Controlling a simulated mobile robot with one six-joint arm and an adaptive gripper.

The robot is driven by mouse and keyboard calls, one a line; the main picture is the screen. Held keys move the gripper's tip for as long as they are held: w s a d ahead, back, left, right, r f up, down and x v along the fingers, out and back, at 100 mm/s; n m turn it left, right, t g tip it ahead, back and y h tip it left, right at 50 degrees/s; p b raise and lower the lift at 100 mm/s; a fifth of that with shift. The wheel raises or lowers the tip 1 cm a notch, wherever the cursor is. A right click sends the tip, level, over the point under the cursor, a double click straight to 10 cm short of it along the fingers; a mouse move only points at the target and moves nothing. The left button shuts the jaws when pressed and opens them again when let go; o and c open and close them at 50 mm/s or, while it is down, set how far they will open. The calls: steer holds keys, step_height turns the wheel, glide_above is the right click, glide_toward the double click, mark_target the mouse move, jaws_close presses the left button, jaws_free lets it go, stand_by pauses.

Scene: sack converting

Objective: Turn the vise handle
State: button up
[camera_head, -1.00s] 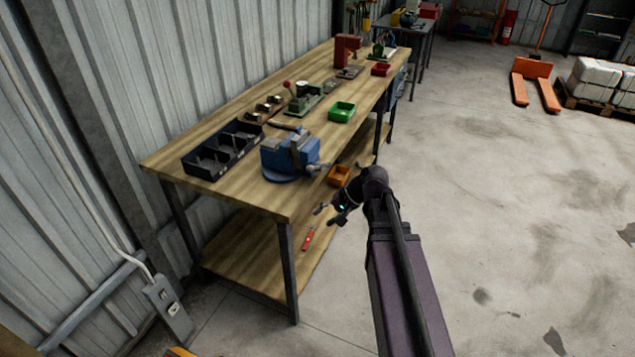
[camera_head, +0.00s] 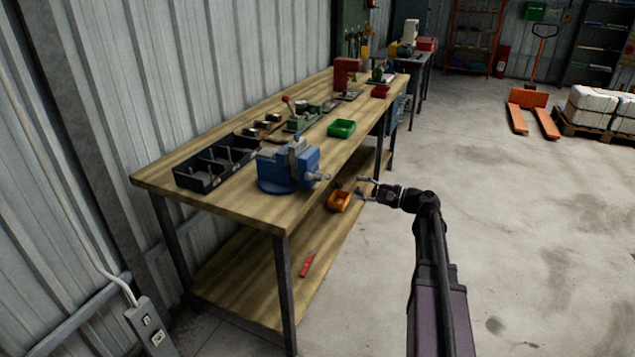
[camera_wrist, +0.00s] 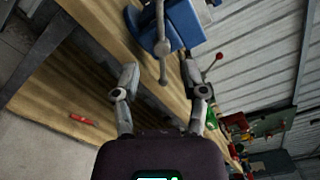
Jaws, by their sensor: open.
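The blue vise (camera_head: 287,168) stands on the near end of the wooden workbench (camera_head: 240,205). Its grey handle (camera_head: 318,177) sticks out from the vise's right side, over the bench's front edge. In the wrist view the vise (camera_wrist: 186,22) is at the top, and its handle (camera_wrist: 162,45) is a bar crossing the screw end. My gripper (camera_head: 362,188) is open and empty, just right of the handle and apart from it. In the wrist view my gripper's fingers (camera_wrist: 158,75) spread to either side of the handle's lower end, which lies between the fingertips in the picture; contact is not visible.
A black divided tray (camera_head: 213,168), a green bin (camera_head: 341,129) and a red-knobbed tool (camera_head: 303,117) are on the bench. An orange bin (camera_head: 339,201) and a red tool (camera_head: 307,264) lie on the lower shelf.

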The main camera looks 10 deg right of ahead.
mark_target(315, 177)
steer(key=shift+w+a, duration=0.1)
steer(key=shift+x, duration=6.8)
jaws_close()
steer(key=shift+f, duration=0.1)
